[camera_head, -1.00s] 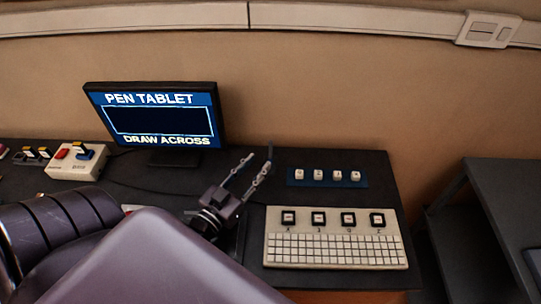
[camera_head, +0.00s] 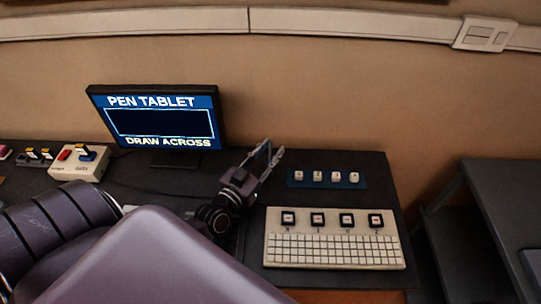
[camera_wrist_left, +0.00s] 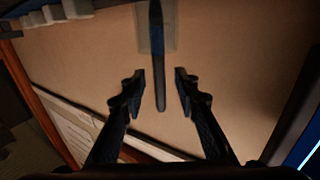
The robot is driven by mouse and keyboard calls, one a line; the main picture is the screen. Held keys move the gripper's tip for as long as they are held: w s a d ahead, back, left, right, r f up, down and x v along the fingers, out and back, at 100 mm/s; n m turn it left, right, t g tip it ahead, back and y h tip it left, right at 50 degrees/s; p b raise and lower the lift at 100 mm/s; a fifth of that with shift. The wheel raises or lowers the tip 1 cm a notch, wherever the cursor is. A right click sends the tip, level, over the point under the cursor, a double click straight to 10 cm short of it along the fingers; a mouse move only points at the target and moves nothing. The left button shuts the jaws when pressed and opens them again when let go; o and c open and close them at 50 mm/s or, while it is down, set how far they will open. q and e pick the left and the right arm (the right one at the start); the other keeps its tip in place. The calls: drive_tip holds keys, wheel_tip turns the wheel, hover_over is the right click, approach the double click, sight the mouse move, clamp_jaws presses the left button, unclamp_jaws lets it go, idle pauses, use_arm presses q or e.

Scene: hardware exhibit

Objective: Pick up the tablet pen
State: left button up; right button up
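In the left wrist view a slim dark pen (camera_wrist_left: 157,62), bluish higher up, runs down from the top edge. Its lower end lies between my two fingers, with a gap on each side. A pale grey rectangular piece shows behind its upper part; I cannot tell if it is a holder. My left gripper (camera_wrist_left: 160,88) is open and empty. In the head view the left gripper (camera_head: 272,150) is above the dark tabletop, right of the monitor, fingers pointing up and right. The pen cannot be made out clearly there. My right gripper is not in view.
A monitor (camera_head: 160,122) reading PEN TABLET, DRAW ACROSS stands behind left. A blue strip with white keys (camera_head: 327,186) and a cream keyboard (camera_head: 335,250) lie to the right. A switch box (camera_head: 80,163) is far left. My arm hides the tabletop's front left.

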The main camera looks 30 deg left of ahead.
use_arm(q)
clamp_jaws()
